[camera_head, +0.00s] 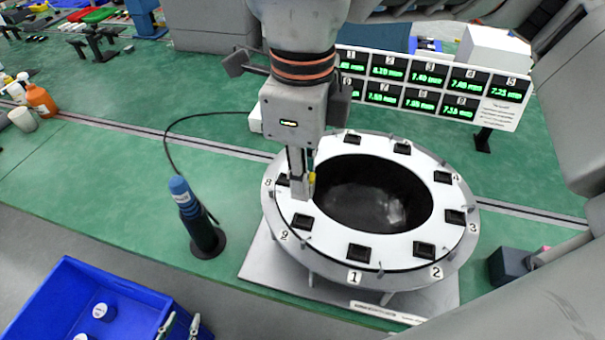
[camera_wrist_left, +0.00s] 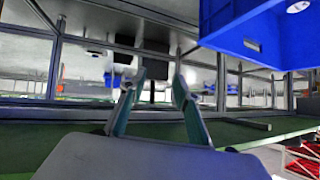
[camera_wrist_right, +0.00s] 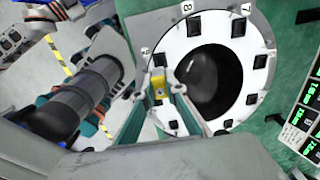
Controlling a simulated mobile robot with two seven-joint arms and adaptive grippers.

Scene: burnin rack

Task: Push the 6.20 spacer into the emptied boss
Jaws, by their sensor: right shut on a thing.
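My right gripper (camera_head: 301,190) points down over the left side of the white ring (camera_head: 305,236), between the labels 8 and 9. In the right wrist view (camera_wrist_right: 159,90) it is shut on a small yellow piece (camera_wrist_right: 159,82), probably the spacer; its size marking is not readable. The yellow also shows beside the fingers in the head view (camera_head: 312,178). Dark square bosses sit around the ring; the one under the right gripper is hidden, so contact cannot be told. My left gripper (camera_head: 181,325) is open and empty beside the blue bin; its spread fingers show in the left wrist view (camera_wrist_left: 155,95).
A blue cylindrical tool (camera_head: 190,210) with a cable stands left of the ring. The blue bin (camera_head: 60,290) holds white-capped cylinders. A board of green readouts (camera_head: 425,85) stands behind the ring. Green bench is free at left (camera_head: 110,170).

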